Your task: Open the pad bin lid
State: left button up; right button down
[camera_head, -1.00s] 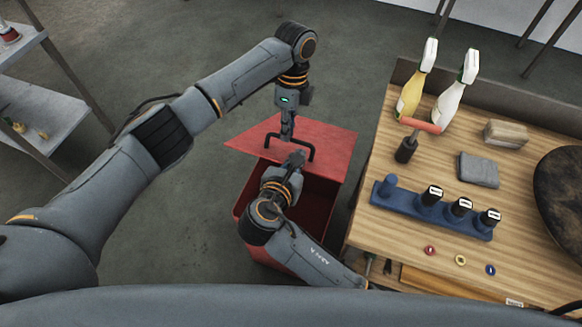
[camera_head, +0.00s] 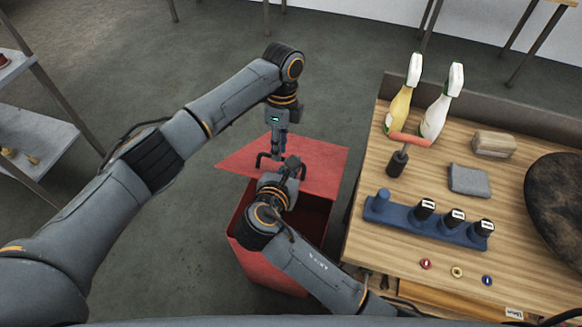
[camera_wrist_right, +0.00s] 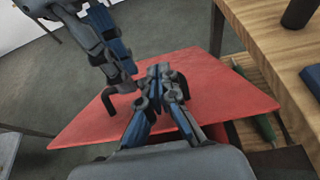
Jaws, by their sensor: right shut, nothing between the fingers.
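The pad bin is a red box (camera_head: 240,238) on the floor left of the bench. Its flat red lid (camera_head: 326,158) sits shifted toward the back, leaving the dark inside partly showing at the front. A black bar handle (camera_head: 303,171) stands on the lid; it also shows in the right wrist view (camera_wrist_right: 108,101). My left gripper (camera_head: 275,152) points down at the handle, its fingers close together on the bar. My right gripper (camera_wrist_right: 160,74) is shut and empty, over the lid beside the handle's right end. It partly hides the handle in the head view (camera_head: 292,162).
A grey shelf (camera_head: 40,145) stands at the left. Floor between is clear.

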pick_arm(q)
jog(key=o, duration=0.3)
jog(key=shift+w+d+f, duration=0.1)
jog(key=shift+w+f, duration=0.25)
pick_arm(e)
jog(key=shift+w+d+f, duration=0.15)
jog(key=shift+w+f, duration=0.1)
jog(key=shift+w, duration=0.05)
pick_arm(q)
jog(key=shift+w+d+f, duration=0.1)
jog(key=shift+w+f, duration=0.05)
jog(key=shift+w, duration=0.2)
pick_arm(e)
jog(key=shift+w+f, duration=0.15)
jog(key=shift+w, duration=0.15)
pick_arm(q)
jog(key=shift+s+r, duration=0.25)
jog(key=shift+s, duration=0.05)
pick_arm(e)
jog(key=shift+s, duration=0.25)
pick_arm(q)
jog(key=shift+w, duration=0.1)
pick_arm(e)
jog(key=shift+w, duration=0.1)
